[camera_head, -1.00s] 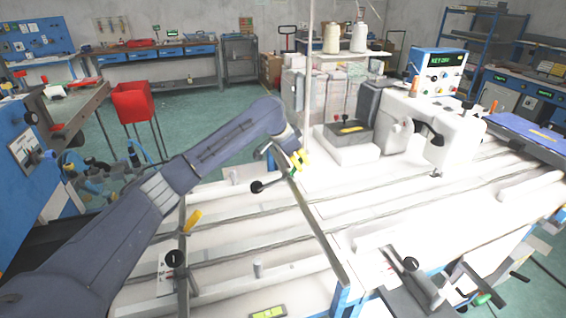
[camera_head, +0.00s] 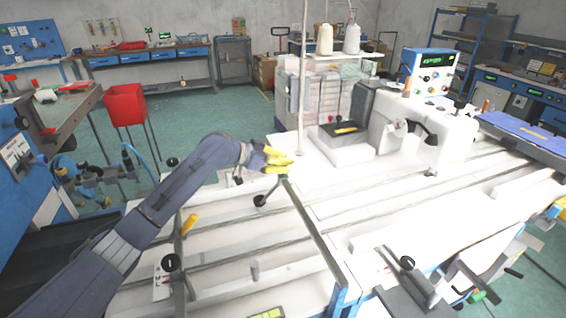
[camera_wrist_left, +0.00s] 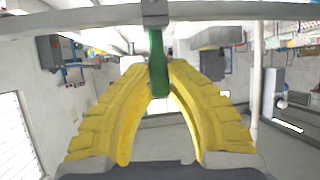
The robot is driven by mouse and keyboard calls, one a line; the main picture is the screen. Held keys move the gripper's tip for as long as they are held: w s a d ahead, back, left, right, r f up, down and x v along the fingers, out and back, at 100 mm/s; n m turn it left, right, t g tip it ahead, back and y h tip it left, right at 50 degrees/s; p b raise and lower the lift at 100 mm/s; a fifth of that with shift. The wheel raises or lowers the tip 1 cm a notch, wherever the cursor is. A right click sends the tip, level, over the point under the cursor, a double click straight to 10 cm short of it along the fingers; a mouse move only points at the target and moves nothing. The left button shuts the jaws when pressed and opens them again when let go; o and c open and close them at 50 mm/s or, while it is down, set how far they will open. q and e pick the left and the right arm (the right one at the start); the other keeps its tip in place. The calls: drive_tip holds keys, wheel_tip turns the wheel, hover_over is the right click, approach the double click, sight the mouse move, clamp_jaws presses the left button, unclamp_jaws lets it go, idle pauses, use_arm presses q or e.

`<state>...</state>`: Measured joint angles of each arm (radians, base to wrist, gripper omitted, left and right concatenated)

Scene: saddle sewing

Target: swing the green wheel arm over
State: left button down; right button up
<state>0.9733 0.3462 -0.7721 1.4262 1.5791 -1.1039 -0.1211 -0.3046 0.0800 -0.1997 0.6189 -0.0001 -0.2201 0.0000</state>
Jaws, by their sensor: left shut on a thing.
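A green handle (camera_wrist_left: 158,68) hangs from a grey bar (camera_wrist_left: 60,20) that crosses the top of the left wrist view. My left gripper's yellow fingers close on the handle from both sides; its lower end shows between them. In the head view my left gripper (camera_head: 286,164) is at the far end of a long grey rail on the white table, its fingers pointing right. The green handle is hidden there by the fingers. My right gripper is in neither view.
A black-knobbed lever (camera_head: 260,200) stands just below the gripper, and a thin white pole (camera_head: 303,90) rises close to its right. The white sewing machine (camera_head: 452,135) stands further right. A small green knob (camera_head: 478,296) shows at lower right. A red bin (camera_head: 125,104) stands left.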

use_arm(q)
drive_tip(key=shift+f, duration=0.1)
idle(0.3)
drive_tip(key=c, duration=1.3)
unclamp_jaws()
drive_tip(key=shift+a, duration=0.1)
drive_tip(key=v, duration=1.2)
drive_tip(key=shift+f, duration=0.1)
